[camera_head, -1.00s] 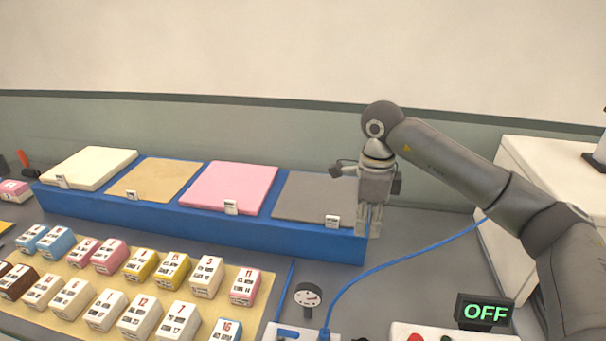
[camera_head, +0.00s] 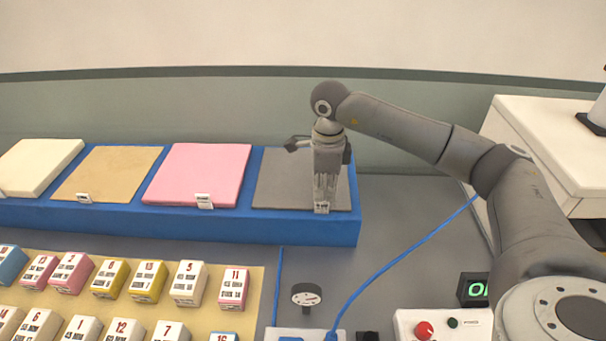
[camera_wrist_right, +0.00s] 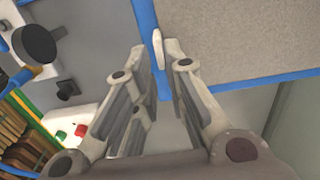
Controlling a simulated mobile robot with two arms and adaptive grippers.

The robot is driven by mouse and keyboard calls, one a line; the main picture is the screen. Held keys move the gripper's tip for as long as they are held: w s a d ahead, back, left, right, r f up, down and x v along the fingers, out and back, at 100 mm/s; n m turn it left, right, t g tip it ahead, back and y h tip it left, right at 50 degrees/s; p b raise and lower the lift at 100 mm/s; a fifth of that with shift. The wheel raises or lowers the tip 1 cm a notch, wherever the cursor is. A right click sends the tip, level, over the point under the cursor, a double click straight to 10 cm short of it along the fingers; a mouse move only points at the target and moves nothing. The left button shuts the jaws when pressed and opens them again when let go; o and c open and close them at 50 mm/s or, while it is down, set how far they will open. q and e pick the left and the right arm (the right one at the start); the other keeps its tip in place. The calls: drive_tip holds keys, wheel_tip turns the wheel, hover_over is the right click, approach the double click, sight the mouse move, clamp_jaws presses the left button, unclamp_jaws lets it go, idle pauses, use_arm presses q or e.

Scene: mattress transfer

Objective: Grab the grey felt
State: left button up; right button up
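The grey felt (camera_head: 272,183) is a flat square sheet lying at the right end of the long blue stand. In the right wrist view the felt (camera_wrist_right: 235,40) fills the upper right, with a white tag at its edge. My right gripper (camera_head: 321,202) points down over the right part of the felt and hides some of it, close to the tag. In the right wrist view my right gripper (camera_wrist_right: 157,50) has a narrow gap between its fingertips, with the tag showing in it and no felt gripped. My left gripper is not in view.
The blue stand (camera_head: 180,220) also bears a pink sheet (camera_head: 198,172), a tan sheet (camera_head: 108,172) and a cream block (camera_head: 38,165). Several labelled blocks stand in front. A blue cable (camera_head: 400,262) crosses the grey table at right. A white cabinet (camera_head: 550,140) stands far right.

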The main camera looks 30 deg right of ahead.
sight(324, 202)
wheel_tip(324, 202, down, 4)
drive_tip(key=shift+p, duration=1.05)
drive_tip(key=shift+f, duration=0.3)
clamp_jaws()
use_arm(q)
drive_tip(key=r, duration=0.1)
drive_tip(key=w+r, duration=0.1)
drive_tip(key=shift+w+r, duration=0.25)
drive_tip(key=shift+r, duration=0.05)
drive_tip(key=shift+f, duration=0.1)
use_arm(e)
drive_tip(key=shift+r, duration=0.1)
